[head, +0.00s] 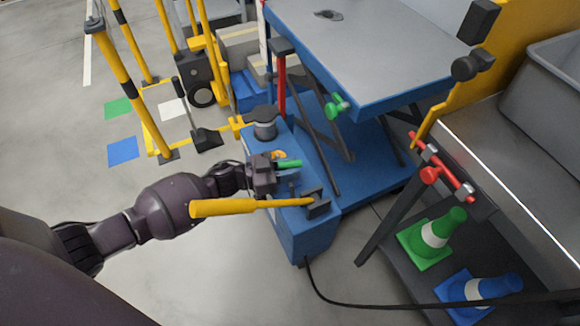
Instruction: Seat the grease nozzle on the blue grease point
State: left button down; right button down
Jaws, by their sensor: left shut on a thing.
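My left gripper (268,175) is over the blue box-shaped unit at the foot of the lift table. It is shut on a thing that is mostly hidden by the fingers. A short green rod-like piece (290,164) shows at the fingertips, with a small orange piece (278,154) beside it. I cannot tell for sure whether this is the grease nozzle. No blue grease point can be picked out; blue surfaces lie all around. My right gripper is not in view.
A yellow lever-like bar (225,207) lies in front of my gripper, ending near a black bracket (318,207). The lift table (390,50) carries a green knob (337,105). A black hose (400,306) crosses below.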

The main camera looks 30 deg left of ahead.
pick_arm(q)
jog(key=shift+f, duration=0.25)
jog(key=c, duration=1.2)
grip_release()
jog(key=shift+a, duration=0.1)
jog(key=shift+p+v, duration=0.35)
jog(key=shift+v, duration=5.1)
